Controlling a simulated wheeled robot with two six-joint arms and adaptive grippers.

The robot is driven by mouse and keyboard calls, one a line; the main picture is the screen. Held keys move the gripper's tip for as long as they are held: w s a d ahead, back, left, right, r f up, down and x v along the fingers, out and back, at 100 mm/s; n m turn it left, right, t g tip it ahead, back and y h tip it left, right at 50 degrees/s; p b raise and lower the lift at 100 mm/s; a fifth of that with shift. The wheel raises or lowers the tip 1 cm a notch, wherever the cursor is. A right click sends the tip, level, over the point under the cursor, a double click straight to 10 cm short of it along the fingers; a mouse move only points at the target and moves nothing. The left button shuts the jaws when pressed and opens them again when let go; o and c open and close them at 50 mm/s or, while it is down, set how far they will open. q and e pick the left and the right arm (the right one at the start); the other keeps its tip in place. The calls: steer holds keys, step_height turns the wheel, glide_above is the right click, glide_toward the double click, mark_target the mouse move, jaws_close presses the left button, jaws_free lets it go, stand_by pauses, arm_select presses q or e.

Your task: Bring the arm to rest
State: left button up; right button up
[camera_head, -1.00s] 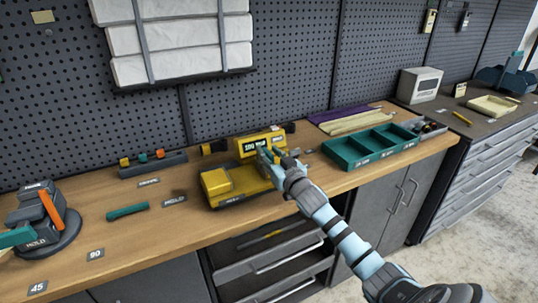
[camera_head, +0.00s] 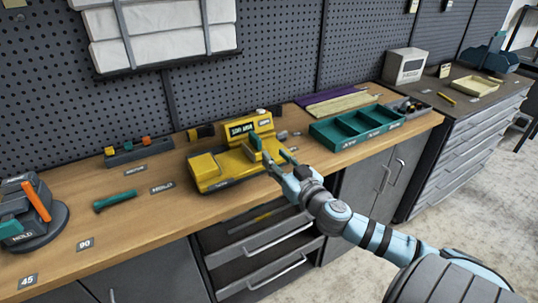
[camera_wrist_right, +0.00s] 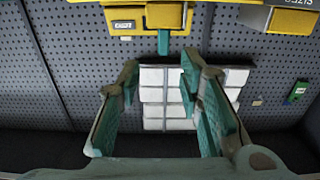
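My right arm comes in from the lower right in the head view. Its gripper (camera_head: 279,162) is at the right front of a yellow machine (camera_head: 222,166) with a lit display. A teal piece (camera_head: 255,141) stands up on the machine near the fingertips. In the right wrist view the gripper (camera_wrist_right: 160,82) has its two teal-padded fingers apart with nothing between them. My left gripper is not in view.
A teal divided tray (camera_head: 356,137) stands to the right on the wooden bench (camera_head: 130,225). A teal-handled tool (camera_head: 115,201) lies left of the machine. A dark round-based device (camera_head: 42,230) stands far left. Drawers (camera_head: 262,245) below the bench are partly pulled out.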

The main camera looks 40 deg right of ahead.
steer(key=shift+s+f, duration=0.1)
steer(key=s+a+f+m+g+h, duration=0.2)
steer(key=s+f+g, duration=0.4)
steer(key=f, duration=0.4)
steer(key=s+a+f+n+g+y, duration=0.2)
steer(key=s+a+f+n+g, duration=0.15)
steer(key=s+a+f, duration=0.5)
steer(key=s+a+f+n+g+y, duration=0.2)
steer(key=s+a+f+g, duration=0.35)
steer(key=s, duration=0.65)
step_height(320, 180, down, 20)
steer(key=s+d+f, duration=0.1)
steer(key=s, duration=0.2)
steer(key=s+f+m+g, duration=0.1)
steer(key=s+f, duration=0.8)
steer(key=s, duration=0.3)
steer(key=shift+s+d+f+g, duration=0.25)
steer(key=shift+s+d+g, duration=0.05)
steer(key=shift+d, duration=0.1)
